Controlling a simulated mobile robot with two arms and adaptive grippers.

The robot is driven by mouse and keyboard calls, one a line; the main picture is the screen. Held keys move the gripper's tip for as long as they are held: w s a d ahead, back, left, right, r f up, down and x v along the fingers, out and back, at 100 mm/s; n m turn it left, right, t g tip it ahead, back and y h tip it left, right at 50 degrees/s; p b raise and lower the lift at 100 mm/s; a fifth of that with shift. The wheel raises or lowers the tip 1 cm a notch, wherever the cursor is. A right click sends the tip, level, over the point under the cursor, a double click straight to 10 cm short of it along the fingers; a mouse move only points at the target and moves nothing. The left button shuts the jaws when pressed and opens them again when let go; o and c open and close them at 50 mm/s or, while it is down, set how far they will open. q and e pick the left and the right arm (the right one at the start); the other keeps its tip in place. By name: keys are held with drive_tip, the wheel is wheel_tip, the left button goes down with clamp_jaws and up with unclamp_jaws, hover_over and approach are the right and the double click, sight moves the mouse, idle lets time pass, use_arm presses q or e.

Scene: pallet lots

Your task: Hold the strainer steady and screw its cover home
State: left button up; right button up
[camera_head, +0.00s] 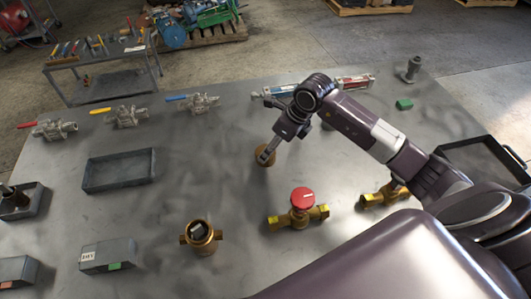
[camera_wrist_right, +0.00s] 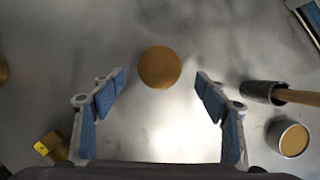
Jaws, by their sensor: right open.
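The strainer (camera_head: 201,238) is a brass body with side ports, standing upright on the metal table at the front, its top open and dark inside. Its cover appears to be the round brass disc (camera_head: 265,155) lying on the table farther back and to the right. In the right wrist view the disc (camera_wrist_right: 159,67) lies between and slightly beyond my fingertips, apart from both. My right gripper (camera_head: 268,151) is over the disc, open and empty; its blue-padded fingers (camera_wrist_right: 160,82) are spread wide. The gripper partly hides the disc in the head view. My left gripper is not in view.
A brass valve with a red knob (camera_head: 302,200) stands right of the strainer. A grey block (camera_head: 107,256) with a green tag is to its left. A shallow tray (camera_head: 119,171) and several lever valves (camera_head: 126,117) are farther back. Bare table lies between disc and strainer.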

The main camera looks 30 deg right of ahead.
sight(272, 160)
drive_tip(key=shift+w+a+f+p, duration=0.2)
drive_tip(key=shift+f+p, duration=0.1)
drive_tip(key=shift+p, duration=0.2)
drive_tip(key=p+x, duration=0.1)
drive_tip(key=x, duration=0.2)
drive_tip(key=shift+w+a+f, duration=0.15)
drive_tip(key=shift+w, duration=0.1)
drive_tip(key=shift+w+f+p, duration=0.15)
drive_tip(key=shift+f+p, duration=0.15)
drive_tip(key=shift+f, duration=0.15)
drive_tip(key=shift+c, duration=0.7)
drive_tip(key=c, duration=1.2)
drive_tip(key=shift+r, duration=0.1)
